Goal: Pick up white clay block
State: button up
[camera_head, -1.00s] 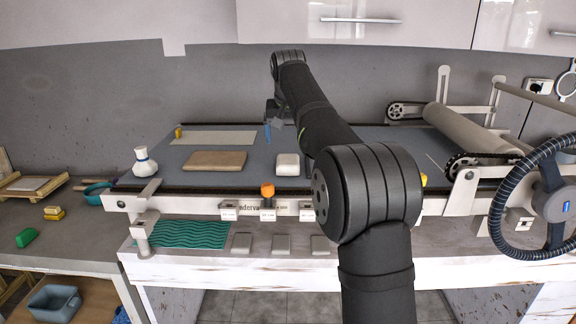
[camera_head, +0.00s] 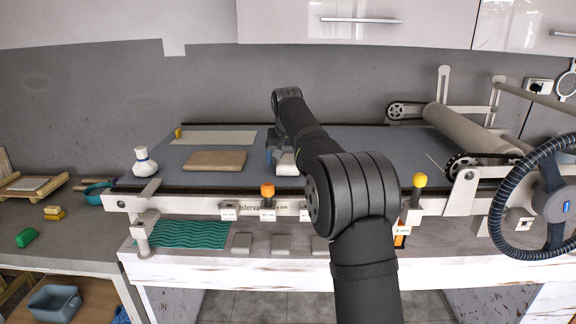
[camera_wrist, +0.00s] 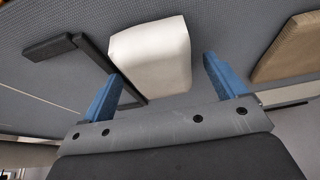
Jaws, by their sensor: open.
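The white clay block (camera_wrist: 152,55) lies on the grey table bed in the wrist view, just ahead of my gripper and roughly between the lines of its two blue fingers. My gripper (camera_wrist: 165,80) is open, with one finger on each side of the block's near end. I cannot tell whether either finger touches it. In the head view the white block (camera_head: 285,168) shows partly, with my arm and gripper (camera_head: 277,152) over and beside it.
A tan clay slab (camera_head: 215,161) lies left of the block and also shows in the wrist view (camera_wrist: 290,48). A dark bracket-like piece (camera_wrist: 75,50) is beside the block. A white bottle (camera_head: 145,162) stands at the left; a roller (camera_head: 470,130) is at the right.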

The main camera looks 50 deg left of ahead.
jog(key=shift+f, duration=0.1)
jog(key=c, duration=1.4)
